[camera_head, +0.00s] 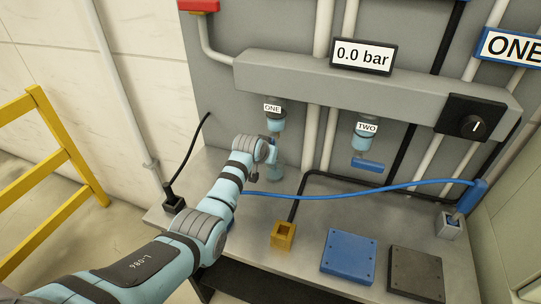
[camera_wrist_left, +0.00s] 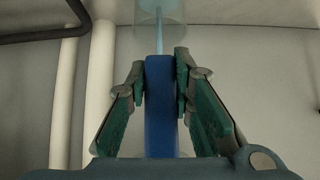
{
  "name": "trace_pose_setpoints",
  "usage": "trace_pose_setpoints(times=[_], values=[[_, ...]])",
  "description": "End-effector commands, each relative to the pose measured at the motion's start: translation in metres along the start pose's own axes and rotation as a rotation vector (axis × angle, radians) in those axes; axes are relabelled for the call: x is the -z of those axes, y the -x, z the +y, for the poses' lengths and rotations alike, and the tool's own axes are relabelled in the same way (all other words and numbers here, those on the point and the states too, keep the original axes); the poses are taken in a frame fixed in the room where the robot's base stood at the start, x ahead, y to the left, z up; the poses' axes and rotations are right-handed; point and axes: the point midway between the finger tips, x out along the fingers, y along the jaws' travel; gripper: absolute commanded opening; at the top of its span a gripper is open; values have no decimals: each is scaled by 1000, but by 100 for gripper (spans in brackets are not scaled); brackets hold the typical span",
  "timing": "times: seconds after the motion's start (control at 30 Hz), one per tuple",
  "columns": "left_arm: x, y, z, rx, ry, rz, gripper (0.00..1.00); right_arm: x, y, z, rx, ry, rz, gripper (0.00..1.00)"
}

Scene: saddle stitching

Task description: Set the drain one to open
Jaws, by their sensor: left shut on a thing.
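Drain one (camera_head: 277,123) hangs under the grey manifold, below a small white ONE label. Its blue handle (camera_wrist_left: 160,105) stands lengthwise between the fingers in the left wrist view, under a pale translucent fitting (camera_wrist_left: 162,38). My left gripper (camera_wrist_left: 160,90) is shut on this handle, with a finger on each side. In the head view my left gripper (camera_head: 272,150) is just below drain one and hides most of the handle. Which way the handle is turned is hard to tell there. My right gripper is in neither view.
Drain two (camera_head: 364,134) hangs to the right, its blue handle (camera_head: 367,165) lying sideways. The gauge (camera_head: 362,56) reads 0.0 bar. A black knob (camera_head: 473,125) sits at the manifold's right end. A blue cable (camera_head: 345,193) crosses the bench behind a yellow socket (camera_head: 284,235) and blue plate (camera_head: 348,257).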

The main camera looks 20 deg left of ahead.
Motion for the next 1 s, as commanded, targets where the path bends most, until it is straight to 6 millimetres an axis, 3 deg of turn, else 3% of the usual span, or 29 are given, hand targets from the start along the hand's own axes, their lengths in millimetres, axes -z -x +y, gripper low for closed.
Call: trace_pose_setpoints(times=[0.07,0.1,0.2,0.53,0.67,0.77,1.0], values=[[0,0,-1,2,-3,0,0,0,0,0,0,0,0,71],[0,0,-1,2,-3,0,24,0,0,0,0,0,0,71],[0,0,0,1,-3,0,40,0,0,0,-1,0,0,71],[0,1,0,0,-1,0,42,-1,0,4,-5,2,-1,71],[1,11,0,0,-1,3,42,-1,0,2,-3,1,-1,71],[0,28,0,0,-2,5,42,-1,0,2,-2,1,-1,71],[0,90,-1,1,-1,3,42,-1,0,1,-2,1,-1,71]])
